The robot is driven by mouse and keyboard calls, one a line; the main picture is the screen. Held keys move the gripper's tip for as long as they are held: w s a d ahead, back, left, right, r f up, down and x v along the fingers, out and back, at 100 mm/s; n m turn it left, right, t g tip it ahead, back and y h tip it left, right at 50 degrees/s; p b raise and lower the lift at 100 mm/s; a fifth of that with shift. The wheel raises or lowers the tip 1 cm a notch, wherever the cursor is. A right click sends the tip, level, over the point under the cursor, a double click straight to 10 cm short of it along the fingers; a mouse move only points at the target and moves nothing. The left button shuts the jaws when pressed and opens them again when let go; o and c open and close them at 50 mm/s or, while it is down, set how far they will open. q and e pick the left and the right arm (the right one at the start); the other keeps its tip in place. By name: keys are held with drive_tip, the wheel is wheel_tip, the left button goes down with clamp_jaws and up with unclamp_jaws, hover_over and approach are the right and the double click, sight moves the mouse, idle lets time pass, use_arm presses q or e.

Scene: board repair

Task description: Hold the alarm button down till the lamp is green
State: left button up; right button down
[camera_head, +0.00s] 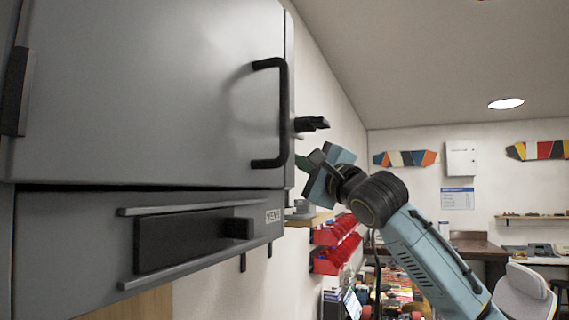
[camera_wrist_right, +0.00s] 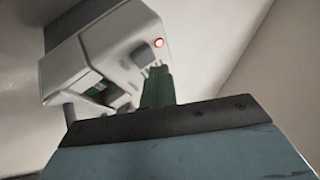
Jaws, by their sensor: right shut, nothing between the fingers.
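The alarm unit (camera_wrist_right: 105,55) is a pale box on the wall in the right wrist view. Its small lamp (camera_wrist_right: 159,43) glows red-orange. A dark round knob, which looks like the button (camera_wrist_right: 143,56), sits on its front just left of the lamp. My right gripper (camera_wrist_right: 158,72) is shut and empty, its green fingertips close to the knob. I cannot tell whether they touch or press it. In the head view my right gripper (camera_head: 304,161) reaches past the grey cabinet's edge, and I cannot make out the alarm unit there. My left gripper is not in view.
A large grey cabinet (camera_head: 140,90) with a black handle (camera_head: 284,115) fills the left of the head view, close to my right gripper. A black latch-like piece (camera_head: 311,124) sticks out above the gripper. Red bins (camera_head: 335,258) hang on the wall below.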

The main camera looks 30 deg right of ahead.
idle(0.4)
drive_tip(key=shift+w+a, duration=0.3)
drive_tip(key=shift+w, duration=0.05)
drive_tip(key=shift+w+a, duration=0.3)
idle(2.5)
drive_tip(key=shift+s+d, duration=0.1)
drive_tip(key=shift+d, duration=0.05)
drive_tip(key=shift+s+d, duration=0.45)
drive_tip(key=shift+s, duration=0.1)
drive_tip(key=shift+s+d+b, duration=0.85)
drive_tip(key=shift+s+d, duration=0.75)
drive_tip(key=shift+s, duration=0.3)
